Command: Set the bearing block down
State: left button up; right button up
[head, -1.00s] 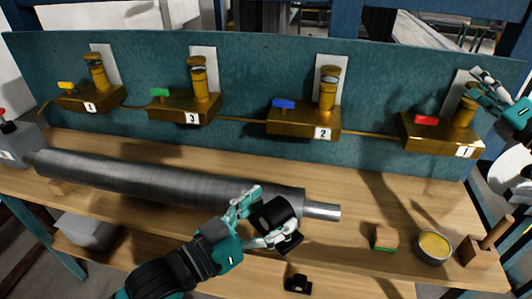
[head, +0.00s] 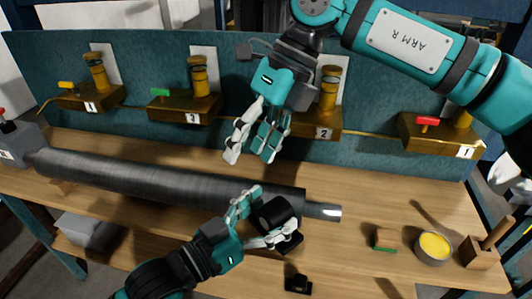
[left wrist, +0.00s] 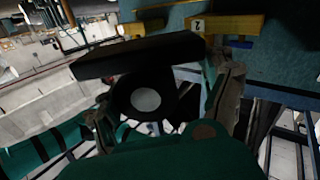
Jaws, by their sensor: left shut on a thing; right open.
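The black bearing block (head: 276,213) is in my left gripper (head: 258,222), in front of the right end of the grey roll (head: 180,184). My left gripper is shut on it. In the left wrist view the block (left wrist: 150,88) fills the space between the fingers, its flat base toward the top and a pale round spot in its middle. I cannot tell whether it touches the bench (head: 370,200). My right gripper (head: 248,150) is open and empty, above the roll and in front of the teal back panel, between the boxes marked 3 and 2.
The roll's bare shaft end (head: 323,211) sticks out on the right. A small black block (head: 298,284) sits at the front edge. A wooden block with green base (head: 386,239), a tin of yellow stuff (head: 434,247) and a wooden holder (head: 483,250) stand on the right.

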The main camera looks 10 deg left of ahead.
aim_at(272, 206)
pick_arm(q)
jog(key=shift+s+r, duration=0.1)
jog(key=shift+r, duration=0.05)
jog(key=shift+d, duration=0.1)
pick_arm(e)
jog(key=d+h, duration=0.1)
jog(key=h, duration=0.1)
jog(key=s+d+t+h, duration=0.1)
jog(key=h, duration=0.1)
jog(key=d+f+m+t+h, duration=0.1)
jog(key=h, duration=0.1)
jog(key=shift+s+f, duration=0.1)
jog(key=shift+s, duration=0.3)
jog(key=f, duration=0.7)
jog(key=s+d+f, duration=0.1)
jog(key=f, duration=0.3)
jog(key=shift+c, duration=0.4)
jog(key=shift+s, duration=0.15)
grip_shut()
pick_arm(q)
jog(key=o, duration=1.6)
jog(key=shift+o, duration=0.2)
